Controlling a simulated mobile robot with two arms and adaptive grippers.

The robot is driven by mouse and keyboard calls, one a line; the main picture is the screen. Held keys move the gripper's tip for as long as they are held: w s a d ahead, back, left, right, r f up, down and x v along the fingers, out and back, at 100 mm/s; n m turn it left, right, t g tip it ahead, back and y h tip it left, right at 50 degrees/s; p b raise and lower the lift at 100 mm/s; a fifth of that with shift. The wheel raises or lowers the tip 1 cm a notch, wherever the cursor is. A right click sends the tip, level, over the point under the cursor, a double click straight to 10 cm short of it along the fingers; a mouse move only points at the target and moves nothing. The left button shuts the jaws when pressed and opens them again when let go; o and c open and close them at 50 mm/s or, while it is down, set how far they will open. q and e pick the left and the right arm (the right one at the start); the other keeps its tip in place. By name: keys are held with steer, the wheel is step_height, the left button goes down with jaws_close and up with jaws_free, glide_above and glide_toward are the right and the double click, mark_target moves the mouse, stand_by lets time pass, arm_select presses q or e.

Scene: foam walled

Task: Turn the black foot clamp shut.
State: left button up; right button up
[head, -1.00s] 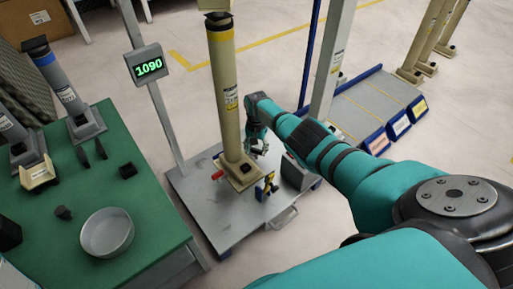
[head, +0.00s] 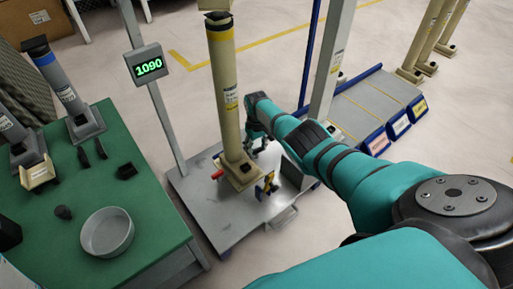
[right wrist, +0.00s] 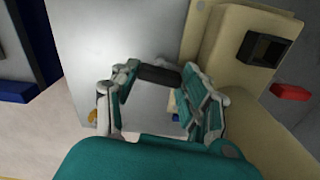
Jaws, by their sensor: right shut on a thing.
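A tall beige column (head: 224,90) stands upright on a grey platform (head: 215,215), its square beige foot (head: 240,176) at the bottom. My right gripper (head: 257,148) is low behind the right side of the column, close to the foot. In the right wrist view, a short black bar (right wrist: 160,75), seemingly the black foot clamp's handle, lies between my right fingertips (right wrist: 158,78), and the gripper is shut on it. The clamp's base is hidden. The beige foot also shows in the right wrist view (right wrist: 228,58). My left gripper is not in view.
A red clamp (head: 217,174) is left of the foot, and a yellow-and-blue one (head: 267,186) is at its front right. A post with a 1090 display (head: 148,66) stands behind left. The green table (head: 150,215) is at left.

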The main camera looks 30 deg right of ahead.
mark_target(257, 148)
steer(key=shift+n, duration=0.9)
steer(key=o, duration=1.2)
steer(key=shift+c, duration=0.2)
steer(key=shift+d+r, duration=0.1)
steer(key=shift+r, duration=3.9)
